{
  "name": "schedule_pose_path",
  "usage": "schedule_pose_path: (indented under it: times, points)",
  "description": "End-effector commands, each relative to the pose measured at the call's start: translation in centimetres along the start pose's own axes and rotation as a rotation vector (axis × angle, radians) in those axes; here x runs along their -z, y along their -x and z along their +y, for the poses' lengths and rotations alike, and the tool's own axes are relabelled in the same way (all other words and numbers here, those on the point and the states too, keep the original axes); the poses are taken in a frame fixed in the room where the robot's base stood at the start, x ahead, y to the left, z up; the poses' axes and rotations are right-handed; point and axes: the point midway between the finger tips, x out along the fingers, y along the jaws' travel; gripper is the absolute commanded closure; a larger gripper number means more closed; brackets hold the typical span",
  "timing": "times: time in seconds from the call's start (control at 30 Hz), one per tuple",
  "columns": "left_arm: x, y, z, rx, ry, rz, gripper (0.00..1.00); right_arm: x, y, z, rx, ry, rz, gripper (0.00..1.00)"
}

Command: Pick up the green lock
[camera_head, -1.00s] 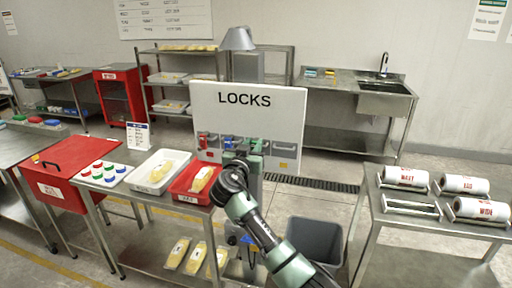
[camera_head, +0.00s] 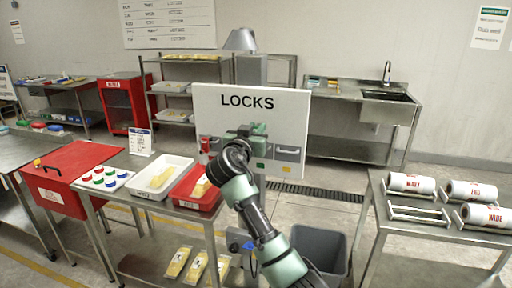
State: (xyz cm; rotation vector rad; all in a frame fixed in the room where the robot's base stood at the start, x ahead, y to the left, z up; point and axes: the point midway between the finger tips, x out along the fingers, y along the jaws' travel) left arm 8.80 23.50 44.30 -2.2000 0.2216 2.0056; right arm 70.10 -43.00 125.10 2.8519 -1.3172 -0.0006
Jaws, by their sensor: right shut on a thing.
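The white LOCKS board (camera_head: 290,105) stands in the middle of the head view. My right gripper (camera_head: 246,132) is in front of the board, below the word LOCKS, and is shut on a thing. The green lock is not clearly visible; the gripper and wrist cover the part of the board where it hung, and the held thing fits it. A red lock (camera_head: 205,143) hangs at the board's left side. A green mark (camera_head: 260,166) shows low on the board under the gripper. My left gripper is out of view.
A red tray (camera_head: 211,205) and a white tray (camera_head: 143,190) with yellow packs lie on the table left of my arm. A grey bin (camera_head: 320,242) stands on the floor to the right. White rolls (camera_head: 412,183) lie on the right table.

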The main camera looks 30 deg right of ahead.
Motion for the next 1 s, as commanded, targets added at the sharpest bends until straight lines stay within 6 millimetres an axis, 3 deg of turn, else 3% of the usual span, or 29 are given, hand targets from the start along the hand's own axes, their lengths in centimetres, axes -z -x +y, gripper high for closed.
schedule_pose_path:
  times: [0.03,0.17,0.6,0.8,1.0]
  points:
    - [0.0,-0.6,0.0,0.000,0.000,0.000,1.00,0.8,0.1,-0.1,0.002,-0.007,0.004,1.00]
    - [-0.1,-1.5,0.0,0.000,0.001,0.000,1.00,0.4,2.6,0.1,0.005,-0.004,0.002,1.00]
    - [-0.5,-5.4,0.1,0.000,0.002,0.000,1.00,0.4,15.0,1.4,0.006,-0.005,0.001,1.00]
    - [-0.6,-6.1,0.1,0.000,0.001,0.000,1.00,0.5,18.2,1.7,0.003,-0.001,0.000,1.00]
    - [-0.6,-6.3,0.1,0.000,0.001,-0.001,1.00,0.7,19.5,1.9,0.002,0.000,0.001,1.00]
